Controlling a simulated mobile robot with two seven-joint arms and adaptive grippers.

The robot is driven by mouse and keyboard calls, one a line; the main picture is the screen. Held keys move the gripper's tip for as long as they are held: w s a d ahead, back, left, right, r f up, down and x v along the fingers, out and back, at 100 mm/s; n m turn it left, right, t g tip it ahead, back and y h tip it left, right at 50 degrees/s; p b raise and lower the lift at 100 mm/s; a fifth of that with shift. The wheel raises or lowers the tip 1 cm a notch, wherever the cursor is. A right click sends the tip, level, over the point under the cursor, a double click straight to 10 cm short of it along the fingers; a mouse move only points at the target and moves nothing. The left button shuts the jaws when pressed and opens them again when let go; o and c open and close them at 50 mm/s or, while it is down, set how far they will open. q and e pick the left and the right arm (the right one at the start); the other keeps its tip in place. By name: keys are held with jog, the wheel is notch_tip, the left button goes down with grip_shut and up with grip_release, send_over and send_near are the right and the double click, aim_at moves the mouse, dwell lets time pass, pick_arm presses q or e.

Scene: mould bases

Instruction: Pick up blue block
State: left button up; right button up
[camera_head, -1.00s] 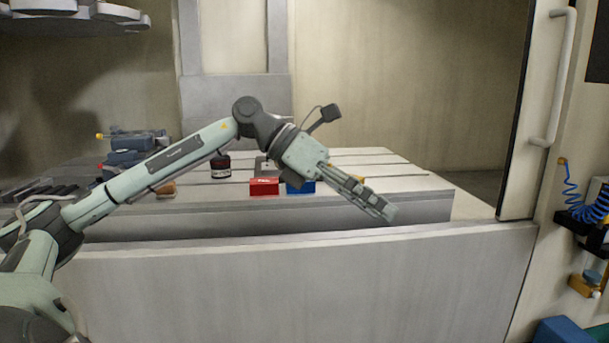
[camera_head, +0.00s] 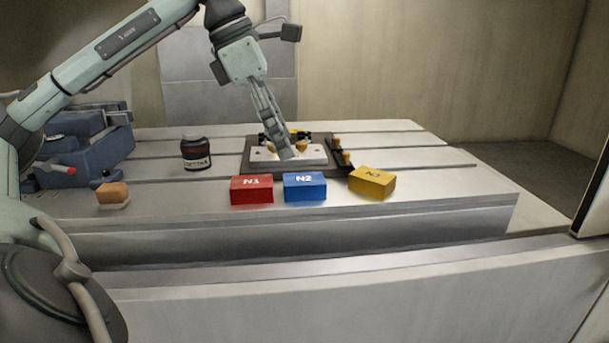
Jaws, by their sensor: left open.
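The blue block (camera_head: 304,188), marked N2, sits on the slotted table near its front edge. It stands between the red block (camera_head: 251,190), marked N1, on its left and the yellow block (camera_head: 372,183) on its right. My left gripper (camera_head: 286,153) is open and empty. My right gripper is not in view.
A dark jar (camera_head: 196,154) stands left of the mould base. A blue vise (camera_head: 88,155) is at the table's left, with an orange-topped brush or block (camera_head: 112,194) in front of it. The table's right side (camera_head: 440,178) is clear. A low wall (camera_head: 360,300) runs along the front.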

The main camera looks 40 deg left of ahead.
aim_at(303, 178)
pick_arm(q)
jog(key=shift+w+f, duration=0.1)
jog(key=shift+f, duration=0.3)
jog(key=shift+b+x, duration=0.4)
jog(key=shift+x, duration=0.35)
jog(key=shift+d+f, duration=0.25)
jog(key=b+x, duration=0.1)
jog(key=x, duration=0.2)
jog(key=shift+d+f, duration=0.25)
jog(key=shift+f, duration=0.05)
jog(key=shift+w+d+f, duration=0.1)
jog(key=shift+w+f, duration=0.2)
jog(key=shift+f, duration=0.2)
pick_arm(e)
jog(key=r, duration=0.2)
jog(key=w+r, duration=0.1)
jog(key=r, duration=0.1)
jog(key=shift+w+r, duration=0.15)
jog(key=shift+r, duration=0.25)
pick_arm(q)
jog(key=shift+c, duration=0.6)
jog(key=c, duration=1.4)
